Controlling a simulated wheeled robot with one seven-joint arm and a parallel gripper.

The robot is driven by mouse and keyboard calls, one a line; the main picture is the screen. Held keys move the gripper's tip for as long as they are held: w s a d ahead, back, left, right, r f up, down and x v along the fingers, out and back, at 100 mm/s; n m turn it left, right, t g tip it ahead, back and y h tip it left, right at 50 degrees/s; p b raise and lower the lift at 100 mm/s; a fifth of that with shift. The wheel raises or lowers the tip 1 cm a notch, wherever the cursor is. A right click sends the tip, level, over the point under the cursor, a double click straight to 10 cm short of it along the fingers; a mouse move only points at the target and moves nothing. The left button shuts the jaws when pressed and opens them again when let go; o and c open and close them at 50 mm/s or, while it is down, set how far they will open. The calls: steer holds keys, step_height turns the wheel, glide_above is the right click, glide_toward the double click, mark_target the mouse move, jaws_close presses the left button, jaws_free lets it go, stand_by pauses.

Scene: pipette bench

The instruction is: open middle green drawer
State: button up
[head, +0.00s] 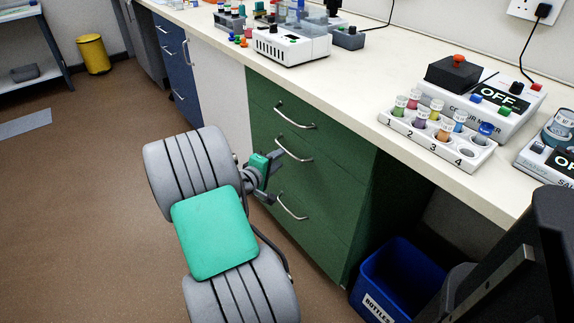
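The green drawer cabinet (350,185) stands under the bench, with three drawers that look shut. The middle green drawer (325,175) has a curved silver handle (294,152) on its front. My gripper (275,178) is in front of the cabinet, just left of and a little below that handle in the picture. Its two dark fingers look spread, with nothing seen between them. It appears apart from the handle, though the exact gap in depth is hard to tell. My arm hides the lower left part of the cabinet front.
The top drawer handle (295,117) and bottom drawer handle (291,207) are above and below. A blue bottle bin (400,275) stands on the floor right of the cabinet. The bench top (350,85) carries lab devices. Open floor lies left.

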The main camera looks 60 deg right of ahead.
steer(key=b+x, duration=0.1)
steer(key=x, duration=0.5)
steer(key=shift+d, duration=0.4)
jaws_close()
stand_by(0.9)
